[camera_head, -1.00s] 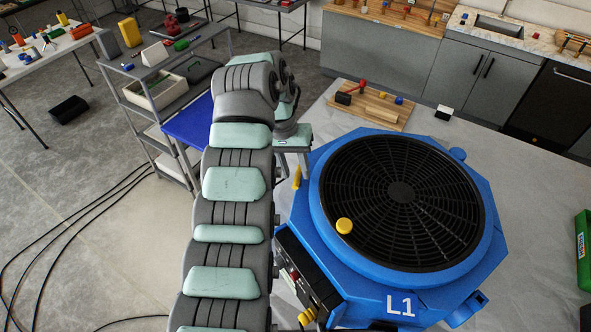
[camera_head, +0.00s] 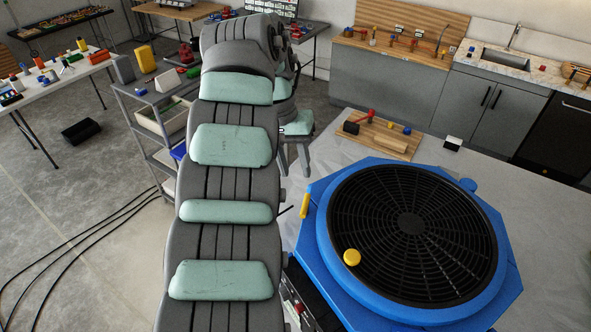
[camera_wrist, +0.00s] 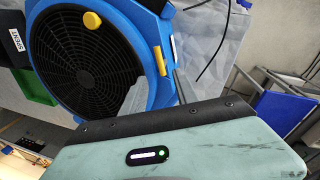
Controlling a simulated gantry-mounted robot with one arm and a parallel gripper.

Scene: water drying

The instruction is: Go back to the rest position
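My arm rises through the middle of the head view, and my gripper (camera_head: 295,160) hangs at its far end, partly hidden behind the arm. Its two grey fingers point down with a gap between them, and nothing shows in them. It is left of the blue fan (camera_head: 410,235) and above the table's far left part. The blue fan has a round black grille and a yellow knob (camera_head: 352,258) on the grille.
A wooden board (camera_head: 380,138) with a red-headed hammer-like tool lies on the table (camera_head: 450,175) behind the fan. A small black-and-white block (camera_head: 452,143) is beside it. A grey shelf cart (camera_head: 150,125) stands left of my arm. Cables lie on the floor.

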